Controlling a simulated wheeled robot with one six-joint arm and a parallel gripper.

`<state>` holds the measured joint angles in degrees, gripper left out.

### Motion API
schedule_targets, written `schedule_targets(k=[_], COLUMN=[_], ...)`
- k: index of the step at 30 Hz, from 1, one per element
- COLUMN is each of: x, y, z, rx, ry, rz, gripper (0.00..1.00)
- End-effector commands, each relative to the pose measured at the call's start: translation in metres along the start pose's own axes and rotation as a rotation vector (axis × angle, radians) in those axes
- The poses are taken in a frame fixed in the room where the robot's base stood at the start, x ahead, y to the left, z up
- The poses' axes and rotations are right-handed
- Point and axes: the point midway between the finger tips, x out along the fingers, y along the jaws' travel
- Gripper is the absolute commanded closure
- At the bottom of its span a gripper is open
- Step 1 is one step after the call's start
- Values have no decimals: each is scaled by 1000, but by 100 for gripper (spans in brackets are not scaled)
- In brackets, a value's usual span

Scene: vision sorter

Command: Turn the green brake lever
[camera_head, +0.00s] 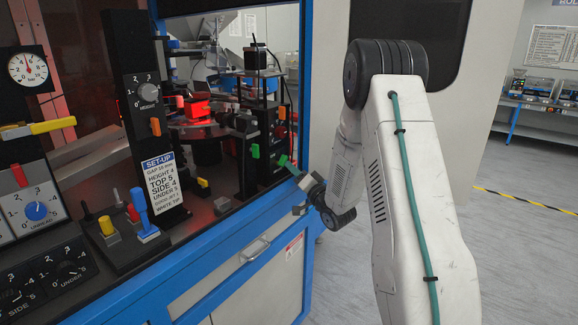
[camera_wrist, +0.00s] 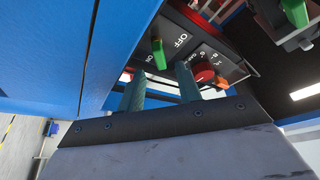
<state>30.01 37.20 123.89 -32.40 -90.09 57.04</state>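A green lever (camera_head: 287,162) sticks out at the right front edge of the machine in the head view. My gripper (camera_head: 303,196) is just below and right of it, outside the blue frame. In the wrist view a green handle (camera_wrist: 158,53) stands on a black panel marked ON and OFF, beyond the gap between my fingertips (camera_wrist: 160,86). The two fingers are apart with nothing between them, and no contact with the handle shows. I cannot read a brake label on any green part.
In the wrist view a red knob (camera_wrist: 204,72) and an orange pointer (camera_wrist: 222,82) lie close to the right finger, and another green part (camera_wrist: 294,12) is at upper right. Open floor lies right.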

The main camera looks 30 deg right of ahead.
Motion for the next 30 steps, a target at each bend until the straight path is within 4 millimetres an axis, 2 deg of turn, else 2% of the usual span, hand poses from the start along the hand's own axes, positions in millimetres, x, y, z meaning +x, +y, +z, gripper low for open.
schedule_targets(k=[6, 17, 21, 30], x=[28, 35, 35, 35], y=[0, 0, 0, 0], z=[1, 0, 0, 0], rx=[0, 0, 0, 12], ry=[-1, -1, 0, 0], rz=[0, 2, 2, 8], gripper=[65, 65, 100, 100])
